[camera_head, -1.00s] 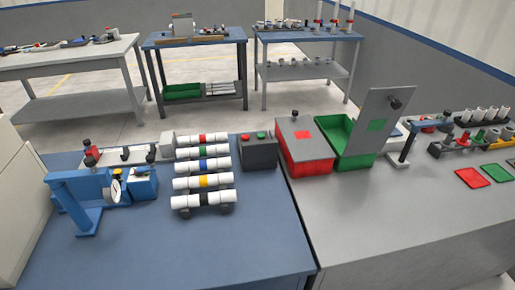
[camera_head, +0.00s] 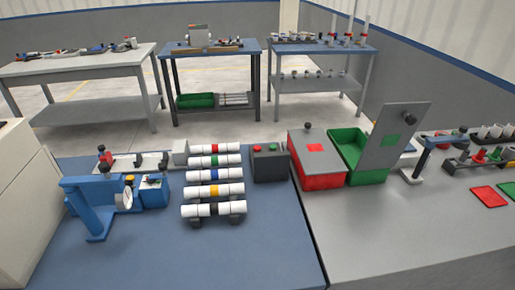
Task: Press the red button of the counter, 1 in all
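A dark grey box (camera_head: 270,167) that looks like the counter stands on the blue tabletop, near the seam with the grey table. On its top are a small red button (camera_head: 259,149) and a green button (camera_head: 273,147) to the right of it. Nothing touches or covers the buttons. Neither of my grippers is in the view.
A rack of white pipes with coloured bands (camera_head: 213,175) stands left of the box. A blue device with a dial (camera_head: 95,205) is farther left. A red bin (camera_head: 321,181) and a green bin (camera_head: 366,175) stand to the right. The blue tabletop's front is clear.

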